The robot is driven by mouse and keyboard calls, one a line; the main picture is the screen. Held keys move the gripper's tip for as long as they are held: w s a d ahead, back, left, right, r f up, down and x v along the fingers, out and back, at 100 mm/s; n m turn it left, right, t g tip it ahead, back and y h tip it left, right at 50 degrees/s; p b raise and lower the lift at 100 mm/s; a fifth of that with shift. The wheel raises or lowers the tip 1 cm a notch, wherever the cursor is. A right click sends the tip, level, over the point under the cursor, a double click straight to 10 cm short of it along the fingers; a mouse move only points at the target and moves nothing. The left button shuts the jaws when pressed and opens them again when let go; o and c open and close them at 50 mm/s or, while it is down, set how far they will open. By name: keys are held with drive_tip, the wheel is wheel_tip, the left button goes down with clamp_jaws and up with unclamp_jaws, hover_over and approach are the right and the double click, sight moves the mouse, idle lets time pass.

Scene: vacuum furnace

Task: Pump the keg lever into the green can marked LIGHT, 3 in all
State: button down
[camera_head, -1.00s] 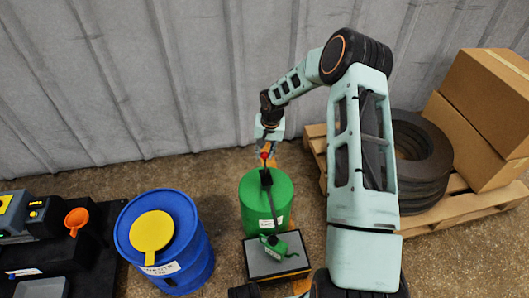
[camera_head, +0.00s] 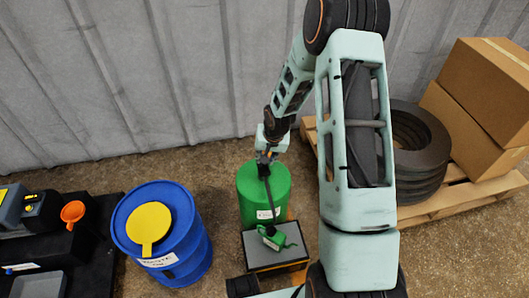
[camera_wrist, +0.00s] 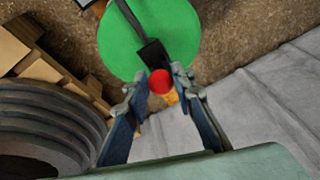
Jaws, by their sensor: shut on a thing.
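The green keg (camera_head: 255,188) stands on the floor near the wall, with a dark lever/spout assembly (camera_head: 270,193) on its top. A red knob (camera_wrist: 160,82) at the lever's end shows in the wrist view. My gripper (camera_head: 266,157) is above the keg's far side. In the wrist view my gripper (camera_wrist: 157,88) has its fingers on either side of the knob, shut on it. The knob is hidden in the head view. A small green can (camera_head: 276,237) sits on a low stand (camera_head: 262,257) in front of the keg, below the dark tube's lower end. Its marking is unreadable.
A blue drum (camera_head: 196,262) with a yellow funnel-like lid (camera_head: 149,222) stands left of the keg. A dark bench with an orange funnel (camera_head: 73,212) is farther left. Dark rings (camera_head: 420,140) and cardboard boxes (camera_head: 485,95) rest on a pallet at right. A metal wall closes the back.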

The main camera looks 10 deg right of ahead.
drive_tip(key=shift+s+d+f, duration=0.1)
drive_tip(key=shift+s+f, duration=0.25)
drive_tip(key=shift+s, duration=0.2)
drive_tip(key=shift+s+d+f, duration=0.1)
drive_tip(key=shift+s+f, duration=0.25)
drive_tip(key=shift+s, duration=0.2)
drive_tip(key=shift+s+d+f, duration=0.1)
drive_tip(key=c, duration=1.7)
unclamp_jaws()
drive_tip(key=shift+o, duration=0.2)
drive_tip(key=shift+w, duration=0.25)
drive_tip(key=shift+r, duration=0.2)
drive_tip(key=v, duration=1.2)
